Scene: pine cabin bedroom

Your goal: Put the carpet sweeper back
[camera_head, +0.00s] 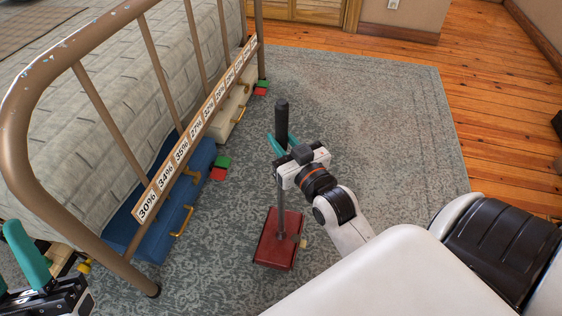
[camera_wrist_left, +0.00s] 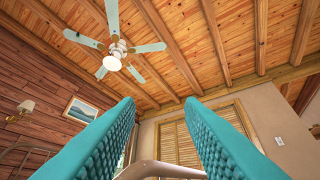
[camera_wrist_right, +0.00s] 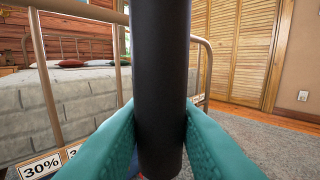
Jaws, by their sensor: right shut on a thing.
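The carpet sweeper has a red, boxy head (camera_head: 279,239) that rests on the rug, with a thin grey shaft rising to a black grip. My right gripper (camera_head: 283,143) is shut on the black grip (camera_head: 282,118) and the sweeper stands nearly upright. In the right wrist view the black grip (camera_wrist_right: 160,85) runs between the teal fingers. My left gripper (camera_head: 28,258) is at the lower left of the head view, beside the bed's foot. In the left wrist view its teal fingers (camera_wrist_left: 165,140) are apart with nothing between them, pointing up towards the ceiling.
A bed with a brown metal frame (camera_head: 150,45) fills the left, with percent labels (camera_head: 180,150) along its rail. A blue case (camera_head: 165,200) and a cream case (camera_head: 228,110) sit under it, with red and green blocks (camera_head: 220,168) beside them. The rug (camera_head: 385,120) at right is clear.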

